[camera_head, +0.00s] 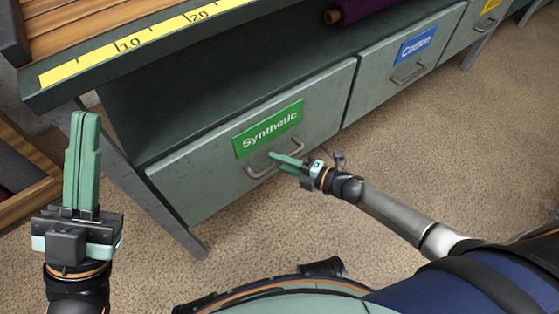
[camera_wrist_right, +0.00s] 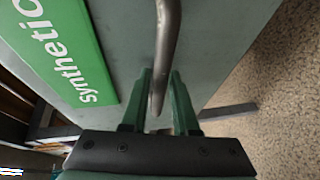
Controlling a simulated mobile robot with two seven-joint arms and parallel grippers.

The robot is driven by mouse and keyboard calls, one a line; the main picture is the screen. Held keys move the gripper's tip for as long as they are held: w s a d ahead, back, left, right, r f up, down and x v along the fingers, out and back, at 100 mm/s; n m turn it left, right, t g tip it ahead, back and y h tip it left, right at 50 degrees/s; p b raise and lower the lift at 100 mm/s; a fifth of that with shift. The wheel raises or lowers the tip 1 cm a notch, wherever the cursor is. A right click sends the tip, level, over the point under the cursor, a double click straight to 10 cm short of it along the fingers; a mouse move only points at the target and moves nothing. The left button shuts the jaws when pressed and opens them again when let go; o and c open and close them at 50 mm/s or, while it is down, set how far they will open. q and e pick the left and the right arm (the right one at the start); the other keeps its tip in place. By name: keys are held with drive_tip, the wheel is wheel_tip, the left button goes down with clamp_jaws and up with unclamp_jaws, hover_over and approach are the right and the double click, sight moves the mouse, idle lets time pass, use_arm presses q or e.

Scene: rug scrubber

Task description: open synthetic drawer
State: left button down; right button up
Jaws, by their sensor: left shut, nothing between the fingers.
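The synthetic drawer (camera_head: 210,186) is a grey-green front under the bench with a green "Synthetic" label (camera_head: 269,128). Its front looks level with the neighbouring drawer, so it appears closed. Its metal bar handle (camera_head: 262,172) sits below the label. My right gripper (camera_head: 272,156) is at the handle. In the right wrist view the handle (camera_wrist_right: 168,40) runs down between the two green fingers (camera_wrist_right: 160,85), with a visible gap beside it, so they look open around it. My left gripper (camera_head: 85,117) is shut and empty, pointing up at the left, away from the drawer.
A "Cotton" drawer (camera_head: 385,80) with a blue label adjoins on the right, and a yellow-labelled drawer (camera_head: 476,20) lies beyond. The bench top carries a yellow ruler (camera_head: 145,38). A purple roll (camera_head: 365,8) lies on the shelf. A bench leg (camera_head: 165,205) stands left; carpet (camera_head: 470,140) in front is clear.

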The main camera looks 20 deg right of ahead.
clamp_jaws()
idle(1.0)
